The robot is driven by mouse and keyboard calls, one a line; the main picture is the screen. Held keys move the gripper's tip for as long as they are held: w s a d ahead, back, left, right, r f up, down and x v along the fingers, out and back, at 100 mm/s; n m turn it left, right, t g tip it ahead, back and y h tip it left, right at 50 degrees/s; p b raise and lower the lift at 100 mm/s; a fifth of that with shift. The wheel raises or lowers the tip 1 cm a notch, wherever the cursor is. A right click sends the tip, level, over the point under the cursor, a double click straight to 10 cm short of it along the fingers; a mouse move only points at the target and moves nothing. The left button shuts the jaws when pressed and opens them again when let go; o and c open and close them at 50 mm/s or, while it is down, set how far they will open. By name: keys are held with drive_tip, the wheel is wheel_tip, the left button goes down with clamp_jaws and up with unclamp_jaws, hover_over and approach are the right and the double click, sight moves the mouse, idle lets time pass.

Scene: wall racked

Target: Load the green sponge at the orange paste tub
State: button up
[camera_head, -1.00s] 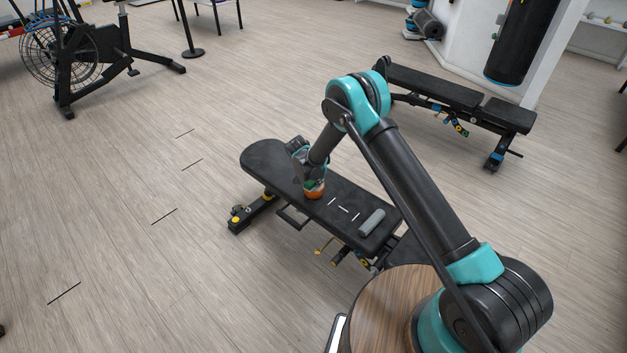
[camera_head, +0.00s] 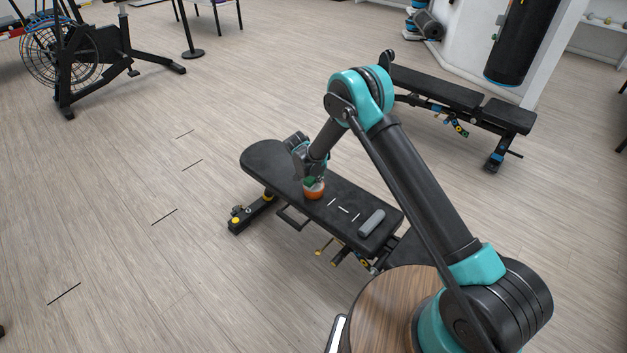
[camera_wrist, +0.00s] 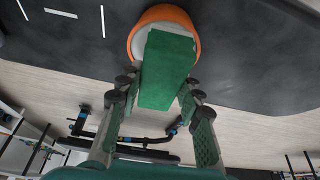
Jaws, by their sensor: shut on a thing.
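The orange paste tub (camera_head: 314,194) stands on the black bench pad, under my gripper (camera_head: 308,178). In the wrist view the tub (camera_wrist: 168,14) shows its orange rim and pale contents. The green sponge (camera_wrist: 167,70) lies between the two fingers of my gripper (camera_wrist: 160,88), which is shut on it. The sponge's far end overlaps the tub's pale contents in that view; I cannot tell whether it touches them. In the head view only a small green patch of the sponge (camera_head: 309,182) shows above the tub.
The black bench (camera_head: 265,160) bears several short white marks and a grey block (camera_head: 372,222) to the right of the tub. A second bench (camera_head: 440,90) stands behind, and an exercise bike (camera_head: 85,60) stands at the far left.

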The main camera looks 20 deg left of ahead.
drive_tip(key=shift+r, duration=2.45)
